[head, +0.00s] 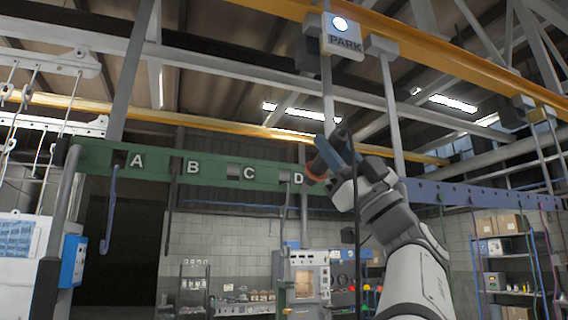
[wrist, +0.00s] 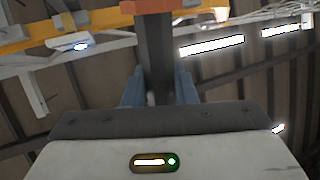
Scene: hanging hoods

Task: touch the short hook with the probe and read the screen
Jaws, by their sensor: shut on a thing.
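My gripper (head: 333,156) is raised in front of the right part of the green beam (head: 215,176), near the letter D. Its blue fingers are shut on the dark probe, which has an orange end (head: 316,168) pointing left toward the beam. In the wrist view the probe (wrist: 156,55) stands between the blue fingers, its orange end at the top edge. The beam carries letters A, B, C and D. A long blue-grey hook (head: 108,215) hangs at A and a dark rod (head: 168,215) near B. I cannot tell which hook is the short one, nor whether the probe touches anything.
A PARK sign (head: 344,36) with a lit lamp hangs from the yellow rail above my gripper. A purple beam (head: 470,194) with thin hanging cords is on the right. A grey cabinet (head: 304,278) and shelves stand at the back. A small lit panel (wrist: 154,162) is on my gripper body.

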